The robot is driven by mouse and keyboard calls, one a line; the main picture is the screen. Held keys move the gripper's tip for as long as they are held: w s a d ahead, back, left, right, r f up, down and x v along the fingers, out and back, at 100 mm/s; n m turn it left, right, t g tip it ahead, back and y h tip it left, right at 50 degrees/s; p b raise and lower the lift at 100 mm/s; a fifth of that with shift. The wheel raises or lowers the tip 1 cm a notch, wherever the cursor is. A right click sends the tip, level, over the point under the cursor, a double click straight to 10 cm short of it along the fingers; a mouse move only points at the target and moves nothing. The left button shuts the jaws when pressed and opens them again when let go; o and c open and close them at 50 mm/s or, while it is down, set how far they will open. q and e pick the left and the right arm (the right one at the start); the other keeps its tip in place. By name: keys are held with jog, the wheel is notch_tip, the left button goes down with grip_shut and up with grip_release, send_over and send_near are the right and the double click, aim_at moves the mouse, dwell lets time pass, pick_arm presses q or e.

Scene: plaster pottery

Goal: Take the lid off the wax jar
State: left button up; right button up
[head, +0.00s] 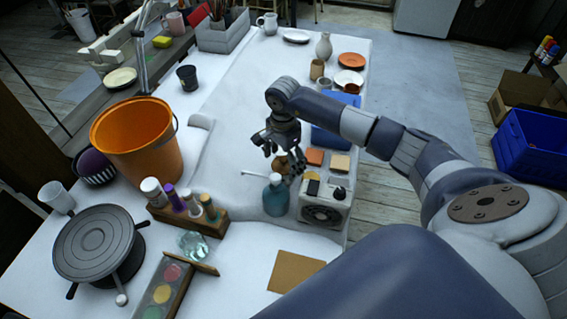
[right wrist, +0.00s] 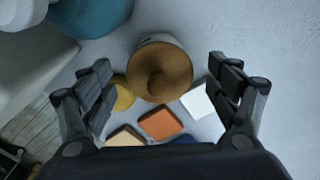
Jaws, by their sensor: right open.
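The wax jar (right wrist: 178,41) stands below my right gripper in the right wrist view, seen from above. Its round brown wooden lid (right wrist: 158,75) with a central knob is on it and hides most of the pale body. My right gripper (right wrist: 160,66) is open, with one finger on each side of the lid and visible gaps between. In the head view, my right gripper (head: 282,158) points down over the table, and the brown lid (head: 279,163) shows partly between its fingers. My left gripper is not in view.
A teal bottle (head: 275,198) stands close to the jar, with a white device (head: 325,209) to its right. Coloured tiles, including an orange one (right wrist: 160,122), lie beside the jar. An orange bucket (head: 138,145) and a wooden bottle rack (head: 190,220) are to the left.

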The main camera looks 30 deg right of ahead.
jog(key=c, duration=1)
